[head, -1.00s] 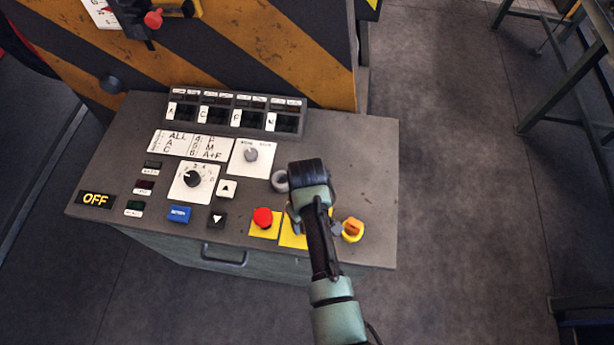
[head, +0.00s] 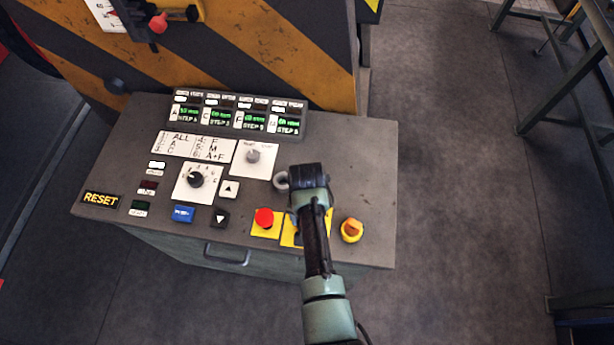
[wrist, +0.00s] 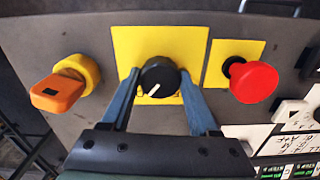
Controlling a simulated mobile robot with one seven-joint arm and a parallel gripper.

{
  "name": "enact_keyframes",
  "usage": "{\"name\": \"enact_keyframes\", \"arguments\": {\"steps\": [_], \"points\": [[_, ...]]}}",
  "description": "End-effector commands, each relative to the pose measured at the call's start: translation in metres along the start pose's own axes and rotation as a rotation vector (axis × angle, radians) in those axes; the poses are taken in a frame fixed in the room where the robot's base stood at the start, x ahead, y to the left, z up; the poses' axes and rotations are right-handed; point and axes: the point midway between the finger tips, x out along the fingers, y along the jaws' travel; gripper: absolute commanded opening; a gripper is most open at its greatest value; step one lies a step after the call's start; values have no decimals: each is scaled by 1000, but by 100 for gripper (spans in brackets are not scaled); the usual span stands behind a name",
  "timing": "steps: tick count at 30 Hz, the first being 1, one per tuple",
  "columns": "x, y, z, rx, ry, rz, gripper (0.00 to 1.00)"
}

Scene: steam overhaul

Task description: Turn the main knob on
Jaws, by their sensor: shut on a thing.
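The main knob (wrist: 160,77) is a round black knob with a white pointer line on a yellow plate (wrist: 194,52), seen in the wrist view. The pointer slants toward the lower left there. My gripper (wrist: 161,90) has its two blue fingers shut on the knob, one on either side. In the head view my gripper (head: 305,215) is over the panel's front right and my arm hides the knob; part of its yellow plate (head: 291,236) shows. The display at the panel's left (head: 101,200) reads RESET, and small screens (head: 250,120) glow green.
A red mushroom button (wrist: 253,82) stands close beside the knob, also seen in the head view (head: 264,218). On the other side is an orange key-like switch (wrist: 58,92) on a yellow base. The panel's right part (head: 365,160) is bare.

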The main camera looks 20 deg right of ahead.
Motion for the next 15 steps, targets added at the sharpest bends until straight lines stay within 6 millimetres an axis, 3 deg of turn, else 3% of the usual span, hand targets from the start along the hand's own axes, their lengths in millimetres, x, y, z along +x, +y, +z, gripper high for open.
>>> {"name": "enact_keyframes", "arguments": {"steps": [15], "points": [[-2, -1, -2, 126, 5, -1, 6]]}}
